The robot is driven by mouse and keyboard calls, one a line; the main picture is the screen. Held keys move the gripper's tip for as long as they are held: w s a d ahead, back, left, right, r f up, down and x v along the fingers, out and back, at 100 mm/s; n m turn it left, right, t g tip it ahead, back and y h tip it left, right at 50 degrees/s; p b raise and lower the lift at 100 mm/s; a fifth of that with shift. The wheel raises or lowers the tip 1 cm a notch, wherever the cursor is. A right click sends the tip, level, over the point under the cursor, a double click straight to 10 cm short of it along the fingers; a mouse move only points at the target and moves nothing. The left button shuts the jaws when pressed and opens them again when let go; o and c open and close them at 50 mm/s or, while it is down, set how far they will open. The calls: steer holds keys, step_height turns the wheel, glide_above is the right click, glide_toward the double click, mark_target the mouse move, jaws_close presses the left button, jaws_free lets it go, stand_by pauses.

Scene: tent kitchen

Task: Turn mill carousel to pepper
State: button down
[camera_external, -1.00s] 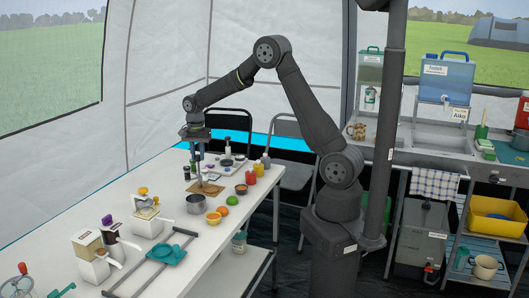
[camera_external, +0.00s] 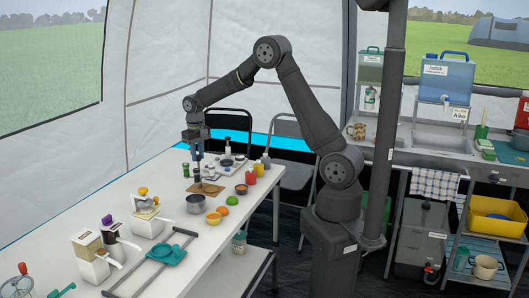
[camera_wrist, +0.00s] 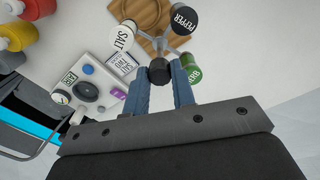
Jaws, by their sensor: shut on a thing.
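The mill carousel's dark centre knob (camera_wrist: 159,71) is between my gripper's blue fingers (camera_wrist: 161,85), which are shut on it in the wrist view. Pale arms spread from the hub to three labelled mills. The dark-topped PEPPER mill (camera_wrist: 184,19) is at upper right, by the right part of the wooden board (camera_wrist: 150,14). The white-topped SALT mill (camera_wrist: 122,36) is at upper left, by the board's left part. The green HERB mill (camera_wrist: 194,69) is right of the fingers. In the external view my gripper (camera_external: 196,157) points down over the small carousel, whose labels are unreadable there.
A card marked SALT (camera_wrist: 122,66) lies left of the hub. A tray (camera_wrist: 82,78) with small items is farther left. Red and yellow bottles (camera_wrist: 15,38) stand at the upper left.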

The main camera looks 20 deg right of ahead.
steer(key=n, duration=0.6)
steer(key=shift+r, duration=0.1)
steer(key=n, duration=0.7)
stand_by(0.4)
steer(key=c, duration=1.2)
jaws_free()
step_height(320, 180, up, 17)
steer(key=shift+r, duration=0.2)
